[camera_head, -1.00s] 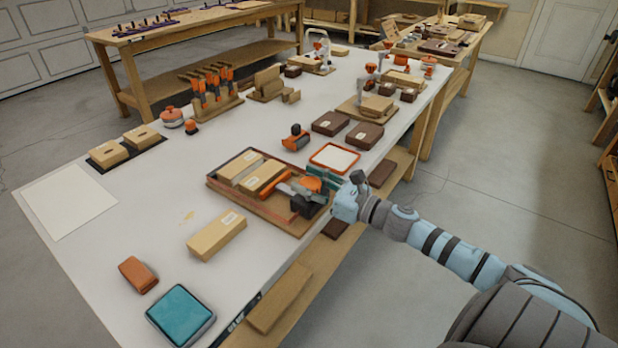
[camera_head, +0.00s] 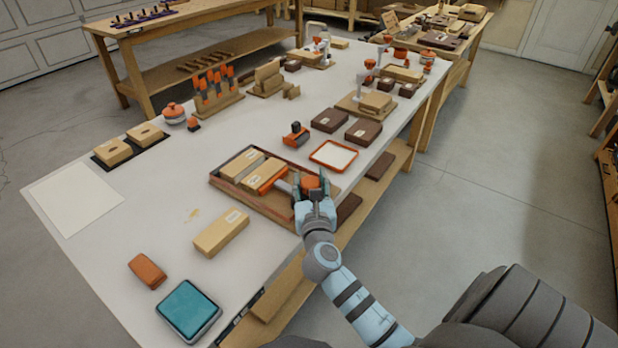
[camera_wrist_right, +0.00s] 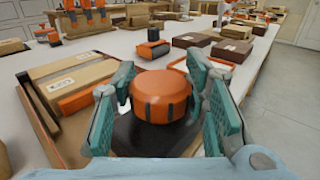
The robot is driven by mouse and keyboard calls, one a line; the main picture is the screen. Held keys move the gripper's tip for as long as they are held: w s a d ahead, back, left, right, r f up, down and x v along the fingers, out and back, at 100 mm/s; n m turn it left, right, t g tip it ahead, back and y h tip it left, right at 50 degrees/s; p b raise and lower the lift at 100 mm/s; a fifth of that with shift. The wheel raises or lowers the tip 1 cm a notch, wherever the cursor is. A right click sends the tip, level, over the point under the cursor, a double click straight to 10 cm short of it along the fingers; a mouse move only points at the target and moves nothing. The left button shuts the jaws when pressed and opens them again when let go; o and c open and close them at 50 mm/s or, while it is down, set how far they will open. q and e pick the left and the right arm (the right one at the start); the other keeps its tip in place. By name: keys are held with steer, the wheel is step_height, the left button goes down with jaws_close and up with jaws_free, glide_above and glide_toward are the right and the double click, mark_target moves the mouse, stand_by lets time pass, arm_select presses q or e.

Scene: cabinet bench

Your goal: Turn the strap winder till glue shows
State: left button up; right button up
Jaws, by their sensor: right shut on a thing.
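The strap winder shows as a round orange knob (camera_wrist_right: 160,95) on a dark base in the right wrist view. In the head view the knob (camera_head: 312,183) sits at the right end of a wooden tray (camera_head: 262,207). My right gripper (camera_head: 312,188) is shut on the knob, with a teal finger pad on each side of it in the wrist view (camera_wrist_right: 162,105). Two pale wood blocks (camera_head: 242,164) lie side by side in the tray, with an orange piece (camera_head: 266,177) along the nearer one. I cannot make out any glue. My left gripper is out of view.
A loose wood block (camera_head: 221,233), a brown-orange block (camera_head: 147,271) and a teal pad (camera_head: 189,310) lie on the near bench. An orange-rimmed tray (camera_head: 334,155) and dark boxes (camera_head: 363,131) stand beyond the winder. The left bench is mostly clear.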

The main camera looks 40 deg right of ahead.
steer(key=m+g+h+b, duration=0.1)
steer(key=m+g+h, duration=0.3)
steer(key=g+h, duration=0.1)
steer(key=shift+m, duration=0.3)
steer(key=m+g+h+b, duration=0.1)
steer(key=g, duration=0.1)
steer(key=m+g+h+b, duration=0.1)
steer(key=m+g, duration=0.1)
steer(key=g, duration=0.1)
steer(key=shift+f+m+h, duration=0.1)
steer(key=shift+m+h, duration=0.2)
steer(key=m+g+b, duration=0.3)
steer(key=g, duration=0.1)
steer(key=shift+g+h, duration=0.3)
steer(key=shift+m+g+b, duration=0.4)
steer(key=shift+g+b, duration=0.2)
steer(key=shift+g, duration=0.1)
steer(key=shift+s+m+g+b, duration=0.1)
steer(key=shift+m+g+b, duration=0.2)
steer(key=shift+g+b, duration=0.1)
steer(key=o, duration=1.2)
steer(key=shift+d, duration=0.1)
steer(key=shift+c, duration=0.2)
